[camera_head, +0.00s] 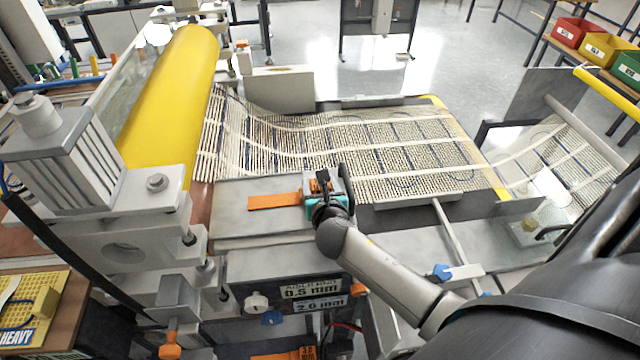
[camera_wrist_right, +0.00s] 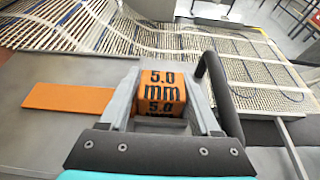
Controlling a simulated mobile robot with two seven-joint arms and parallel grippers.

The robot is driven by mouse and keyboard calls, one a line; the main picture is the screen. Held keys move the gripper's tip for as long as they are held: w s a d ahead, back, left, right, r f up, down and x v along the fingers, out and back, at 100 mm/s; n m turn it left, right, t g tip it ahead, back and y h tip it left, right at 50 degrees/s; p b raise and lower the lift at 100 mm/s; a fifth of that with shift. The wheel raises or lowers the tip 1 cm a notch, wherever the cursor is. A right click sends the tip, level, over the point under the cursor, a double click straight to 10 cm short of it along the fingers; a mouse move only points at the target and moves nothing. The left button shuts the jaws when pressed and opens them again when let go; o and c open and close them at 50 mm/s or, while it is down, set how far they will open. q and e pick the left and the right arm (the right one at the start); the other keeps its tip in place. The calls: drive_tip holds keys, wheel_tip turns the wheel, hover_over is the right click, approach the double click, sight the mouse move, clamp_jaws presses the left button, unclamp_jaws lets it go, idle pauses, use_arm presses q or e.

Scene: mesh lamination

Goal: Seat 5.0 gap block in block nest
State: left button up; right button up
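The 5.0 gap block (camera_wrist_right: 162,95) is orange with black "5.0 mm" lettering. In the right wrist view it sits between the two grey fingers of my right gripper (camera_wrist_right: 163,90), which appear closed against its sides. In the head view the right gripper (camera_head: 322,190) is over the grey plate in front of the mesh, and the block is mostly hidden by it. A flat orange strip (camera_wrist_right: 68,98) lies on the plate left of the block. I cannot make out the block nest or whether the block touches the plate. My left gripper is not in view.
A yellow roller (camera_head: 175,95) stands at the left behind a grey motor housing (camera_head: 65,160). The ribbed mesh (camera_head: 370,150) spreads behind the plate. Labels reading 0.5 mm and 2.0 mm (camera_head: 318,304) are on the machine's front. The grey plate (camera_head: 235,222) is clear around the strip.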

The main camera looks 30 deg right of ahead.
drive_tip(key=shift+o, duration=1.4)
drive_tip(key=shift+s+f, duration=0.15)
drive_tip(key=shift+f, duration=0.15)
drive_tip(key=shift+o, duration=0.2)
drive_tip(key=shift+s+f, duration=0.15)
drive_tip(key=shift+s, duration=0.1)
drive_tip(key=r+v, duration=0.1)
drive_tip(key=v, duration=1.4)
drive_tip(key=shift+w+p, duration=0.3)
drive_tip(key=shift+p, duration=0.15)
drive_tip(key=shift+a, duration=0.1)
